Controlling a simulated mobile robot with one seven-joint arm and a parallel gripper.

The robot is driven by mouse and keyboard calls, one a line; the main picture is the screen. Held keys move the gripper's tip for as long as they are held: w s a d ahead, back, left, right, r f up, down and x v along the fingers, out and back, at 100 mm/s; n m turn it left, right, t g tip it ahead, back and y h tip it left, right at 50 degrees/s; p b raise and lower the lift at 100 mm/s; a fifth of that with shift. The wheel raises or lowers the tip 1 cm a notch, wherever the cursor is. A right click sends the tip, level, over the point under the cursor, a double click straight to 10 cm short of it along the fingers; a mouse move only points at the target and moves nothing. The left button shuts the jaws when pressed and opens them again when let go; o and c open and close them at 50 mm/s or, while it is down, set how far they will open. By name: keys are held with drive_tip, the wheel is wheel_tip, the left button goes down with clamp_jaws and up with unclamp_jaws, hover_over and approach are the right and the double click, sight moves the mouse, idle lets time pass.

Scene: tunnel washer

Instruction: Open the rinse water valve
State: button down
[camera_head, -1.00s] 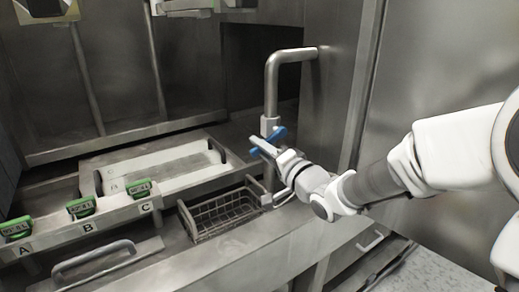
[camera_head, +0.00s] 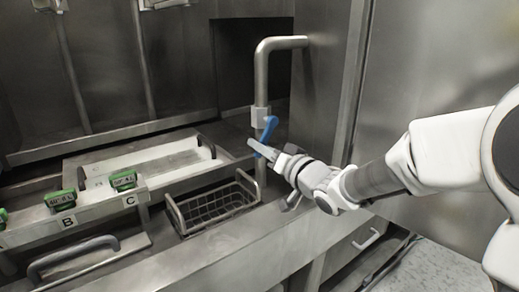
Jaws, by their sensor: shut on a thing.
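The rinse water valve is on a grey bent pipe (camera_head: 262,75) that comes out of the right-hand wall and runs down behind the wire basket. Its blue valve handle (camera_head: 270,128) stands steeply, its upper end beside the pipe's collar. My gripper (camera_head: 258,149) reaches in from the right and is shut on the lower part of the blue handle. The fingers hide part of the handle and the pipe behind it.
A wire basket (camera_head: 212,207) stands just below and left of my gripper. A shallow pale tray (camera_head: 140,166) lies further left. Green-topped units stand by labels B (camera_head: 67,222) and C (camera_head: 130,200). A steel panel (camera_head: 430,70) rises behind my arm.

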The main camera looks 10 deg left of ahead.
idle(0.5)
drive_tip(key=c, duration=0.7)
unclamp_jaws()
drive_tip(key=shift+d, duration=0.1)
drive_tip(key=p+v, duration=0.3)
drive_tip(key=v, duration=1.4)
drive_tip(key=shift+s, duration=0.2)
